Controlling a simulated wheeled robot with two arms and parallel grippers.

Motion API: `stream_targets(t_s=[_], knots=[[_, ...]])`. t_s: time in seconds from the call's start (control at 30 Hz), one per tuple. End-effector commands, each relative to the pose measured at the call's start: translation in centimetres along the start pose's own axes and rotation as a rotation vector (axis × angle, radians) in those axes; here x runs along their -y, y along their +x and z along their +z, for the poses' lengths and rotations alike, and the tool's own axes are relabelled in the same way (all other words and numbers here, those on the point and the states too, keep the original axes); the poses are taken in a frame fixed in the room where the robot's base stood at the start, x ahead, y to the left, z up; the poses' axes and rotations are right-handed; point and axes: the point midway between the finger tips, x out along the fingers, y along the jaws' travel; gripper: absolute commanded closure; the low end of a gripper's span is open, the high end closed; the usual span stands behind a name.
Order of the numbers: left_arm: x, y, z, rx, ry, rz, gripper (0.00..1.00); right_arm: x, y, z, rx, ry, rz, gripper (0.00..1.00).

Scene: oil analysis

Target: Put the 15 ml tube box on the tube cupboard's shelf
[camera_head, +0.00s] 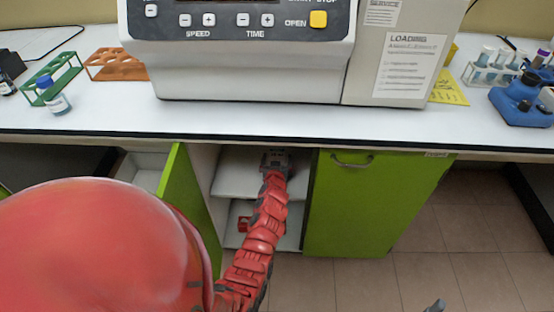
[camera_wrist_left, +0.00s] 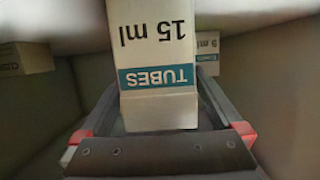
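The 15 ml tube box (camera_wrist_left: 157,60), white with a teal TUBES band, fills the middle of the left wrist view, its print upside down. My left gripper (camera_head: 274,160) reaches into the open cupboard at the level of its upper shelf (camera_head: 232,182). In the wrist view its fingers lie along both sides of the box and appear shut on it. The head view does not show the box clearly; whether it touches the shelf cannot be told. Only a dark tip of what looks like my right gripper (camera_head: 435,306) shows at the bottom edge.
Two other boxes stand inside, a left one (camera_wrist_left: 25,58) and a right one (camera_wrist_left: 208,50) partly behind the held box. A green door (camera_head: 182,190) stands open left of the opening; a closed green door (camera_head: 355,205) is at right. The counter edge (camera_head: 330,142) overhangs my arm.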

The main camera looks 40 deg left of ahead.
Motion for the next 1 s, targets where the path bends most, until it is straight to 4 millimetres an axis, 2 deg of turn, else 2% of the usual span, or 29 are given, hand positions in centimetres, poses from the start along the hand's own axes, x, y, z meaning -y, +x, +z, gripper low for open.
stream_targets(t_s=[0.27,0.43,0.7,0.9,1.0], knots=[[0.0,-0.7,-0.4,-0.001,-0.001,0.000,0.00,0.0,0.7,-0.1,0.000,0.000,0.000,0.00],[0.0,-3.5,-0.4,0.002,-0.001,0.000,0.00,-0.1,1.7,-0.3,0.000,0.000,0.000,0.00],[0.0,-8.7,-0.1,0.002,-0.001,0.000,0.00,-0.1,2.0,-0.3,0.000,0.000,0.000,0.00],[-0.1,-11.3,-0.1,0.001,0.000,0.002,0.00,-0.1,2.0,-0.3,0.000,0.000,0.000,0.00],[0.0,-11.8,-0.2,0.000,0.000,0.001,0.00,-0.1,2.0,-0.3,0.000,0.000,0.000,0.00]])
